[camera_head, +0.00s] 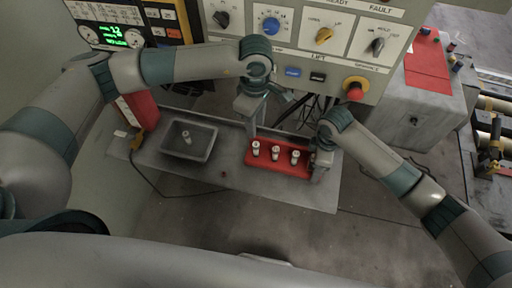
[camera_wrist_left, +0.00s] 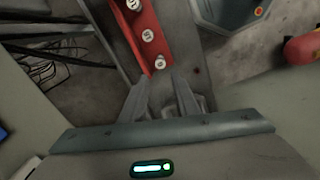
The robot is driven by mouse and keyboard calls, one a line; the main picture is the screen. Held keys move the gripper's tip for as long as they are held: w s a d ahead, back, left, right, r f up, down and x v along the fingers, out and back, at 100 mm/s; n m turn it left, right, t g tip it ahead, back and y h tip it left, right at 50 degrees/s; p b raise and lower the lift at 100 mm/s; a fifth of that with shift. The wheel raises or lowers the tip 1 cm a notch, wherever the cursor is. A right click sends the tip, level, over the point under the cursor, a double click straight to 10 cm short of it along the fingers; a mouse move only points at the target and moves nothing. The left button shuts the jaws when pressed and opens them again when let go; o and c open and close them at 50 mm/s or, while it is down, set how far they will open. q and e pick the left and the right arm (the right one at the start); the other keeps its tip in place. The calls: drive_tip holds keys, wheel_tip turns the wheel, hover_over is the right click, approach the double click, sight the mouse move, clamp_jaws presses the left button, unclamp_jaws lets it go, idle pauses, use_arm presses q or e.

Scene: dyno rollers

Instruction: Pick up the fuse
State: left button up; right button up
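A red holder (camera_head: 282,168) on the grey shelf carries three white fuses: left (camera_head: 256,148), middle (camera_head: 276,153) and right (camera_head: 295,157). My left gripper (camera_head: 251,132) points down just above and behind the holder's left end. In the left wrist view its two fingers (camera_wrist_left: 162,85) are apart with nothing between them. The nearest fuse (camera_wrist_left: 160,62) shows just beyond the fingertips, apart from them. Another fuse (camera_head: 186,139) lies in the dark tray (camera_head: 203,158). My right gripper (camera_head: 321,166) is by the holder's right end; its fingers are too small to read.
A red box (camera_head: 142,108) stands at the shelf's left end.

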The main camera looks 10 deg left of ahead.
sight(256, 144)
use_arm(q)
drive_tip(key=shift+f, duration=3.35)
drive_tip(key=shift+f, duration=0.1)
drive_tip(key=shift+f, duration=2.55)
clamp_jaws()
